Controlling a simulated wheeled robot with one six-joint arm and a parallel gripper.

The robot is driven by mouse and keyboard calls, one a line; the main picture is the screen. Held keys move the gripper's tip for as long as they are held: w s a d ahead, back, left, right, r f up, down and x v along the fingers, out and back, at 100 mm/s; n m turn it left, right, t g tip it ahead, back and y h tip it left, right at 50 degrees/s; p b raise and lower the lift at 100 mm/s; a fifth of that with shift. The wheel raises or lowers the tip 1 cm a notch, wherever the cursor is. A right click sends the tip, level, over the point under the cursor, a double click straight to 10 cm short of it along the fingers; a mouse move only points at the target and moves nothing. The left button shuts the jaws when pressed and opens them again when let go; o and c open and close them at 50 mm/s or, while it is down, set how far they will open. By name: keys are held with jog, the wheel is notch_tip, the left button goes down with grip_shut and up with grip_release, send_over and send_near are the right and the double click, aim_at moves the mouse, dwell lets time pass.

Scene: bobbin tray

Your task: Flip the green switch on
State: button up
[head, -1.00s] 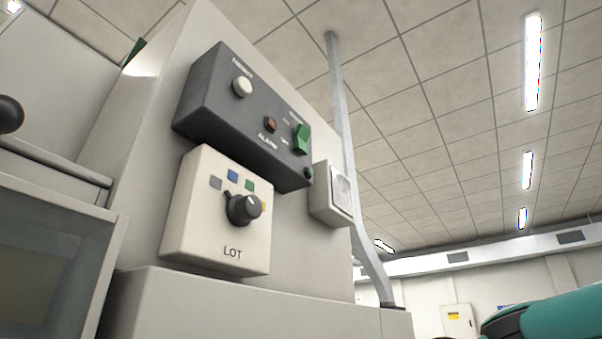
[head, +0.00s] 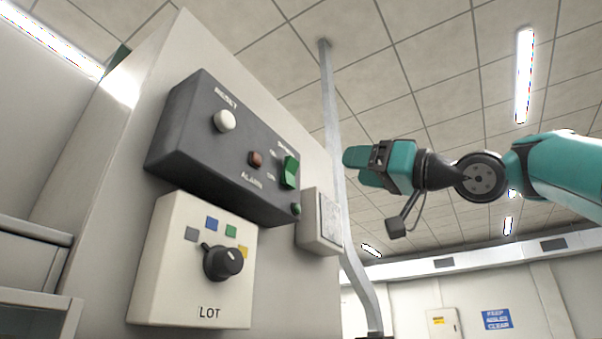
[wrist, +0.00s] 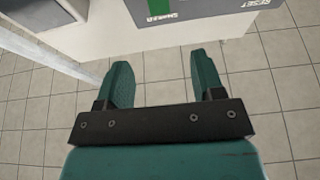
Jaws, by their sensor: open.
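The green switch (head: 290,172) is a rocker on the right part of a dark grey control box (head: 195,135) fixed to a pale panel. In the wrist view a green strip of the switch (wrist: 167,10) shows at the top edge, cut off by the frame. My gripper (head: 350,165) is to the right of the switch in the head view, apart from it, in front of the grey pole. In the wrist view the two green fingers of my gripper (wrist: 165,85) stand apart with nothing between them; floor tiles show beyond.
The same box has a white RESET button (head: 224,121), a red ALARM light (head: 255,159) and a small green light (head: 296,209). Below is a LOT box (head: 165,290) with a black knob (head: 222,262). A white wall box (head: 310,225) and a grey pole (head: 333,130) stand to the right.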

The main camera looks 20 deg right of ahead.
aim_at(294, 163)
jog(key=p+x, duration=0.7)
jog(key=x, duration=0.6)
jog(key=shift+r, duration=0.15)
jog(key=shift+w+a+p, duration=0.25)
jog(key=shift+w+p, duration=0.1)
jog(key=shift+w, duration=0.1)
